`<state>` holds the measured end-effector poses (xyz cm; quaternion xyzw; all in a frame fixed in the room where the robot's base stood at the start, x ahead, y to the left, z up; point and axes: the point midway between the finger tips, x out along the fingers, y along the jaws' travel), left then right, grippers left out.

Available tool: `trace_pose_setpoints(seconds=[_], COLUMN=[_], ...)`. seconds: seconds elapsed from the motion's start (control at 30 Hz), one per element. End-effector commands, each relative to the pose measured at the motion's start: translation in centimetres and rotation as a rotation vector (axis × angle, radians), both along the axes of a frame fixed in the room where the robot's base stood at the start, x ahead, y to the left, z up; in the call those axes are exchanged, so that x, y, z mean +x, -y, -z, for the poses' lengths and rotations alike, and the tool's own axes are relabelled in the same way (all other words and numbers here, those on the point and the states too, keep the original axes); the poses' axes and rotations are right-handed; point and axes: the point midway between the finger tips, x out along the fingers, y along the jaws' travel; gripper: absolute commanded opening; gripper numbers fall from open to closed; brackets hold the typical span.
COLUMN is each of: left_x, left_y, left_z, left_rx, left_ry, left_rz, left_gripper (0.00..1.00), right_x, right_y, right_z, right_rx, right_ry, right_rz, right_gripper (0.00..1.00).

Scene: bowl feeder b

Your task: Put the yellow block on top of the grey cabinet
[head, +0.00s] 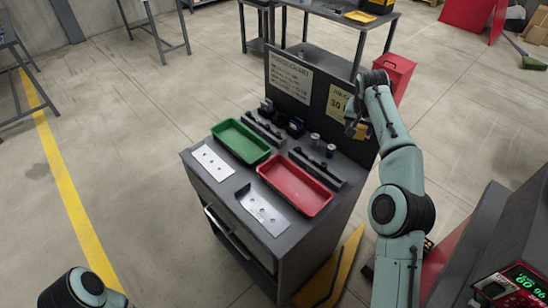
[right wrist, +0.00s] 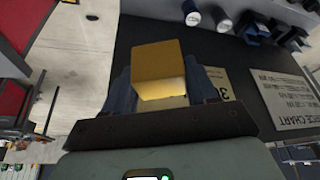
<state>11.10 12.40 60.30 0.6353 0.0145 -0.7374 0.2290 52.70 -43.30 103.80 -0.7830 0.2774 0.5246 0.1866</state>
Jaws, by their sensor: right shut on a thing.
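The yellow block (right wrist: 160,62) is held between the fingers of my right gripper (right wrist: 162,90) in the right wrist view. In the head view the block (head: 361,132) is small and partly hidden by my right gripper (head: 356,122). That gripper is in front of the upright back panel, near its right end, above the back right of the cabinet top. The grey cabinet (head: 312,243) stands in the middle of the head view. My left arm shows only at the bottom left corner; its gripper is out of view.
On the cabinet are a green tray (head: 240,141), a red tray (head: 295,186), metal plates (head: 262,209), dark racks and small cylinders (head: 331,150). The dark back panel (head: 320,92) carries paper charts. A red bin (head: 397,72) stands behind it.

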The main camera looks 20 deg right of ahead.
Motion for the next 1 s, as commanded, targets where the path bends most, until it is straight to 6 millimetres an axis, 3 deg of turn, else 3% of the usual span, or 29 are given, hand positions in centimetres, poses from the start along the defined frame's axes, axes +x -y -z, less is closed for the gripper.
trace_pose_setpoints(seconds=[0.23,0.7,0.83,1.0], left_x=[-0.3,-2.4,-2.5,-2.4], left_y=[0.0,0.0,0.0,0.0], left_z=[0.6,6.3,6.8,6.9], left_rx=[0.000,0.000,0.000,0.000], left_ry=[-0.003,-0.028,-0.030,-0.026], left_rz=[0.000,0.000,0.000,-0.001], left_gripper=[0.43,0.43,0.43,0.43], right_x=[-0.6,-0.6,-0.6,-0.5], right_y=[0.8,0.8,0.8,0.8], right_z=[0.3,12.2,14.3,15.4], right_rx=[-0.001,-0.001,-0.001,-0.002], right_ry=[-0.001,-0.003,-0.001,0.001], right_rz=[0.021,0.020,0.019,0.020], right_gripper=[0.24,0.24,0.24,0.24])
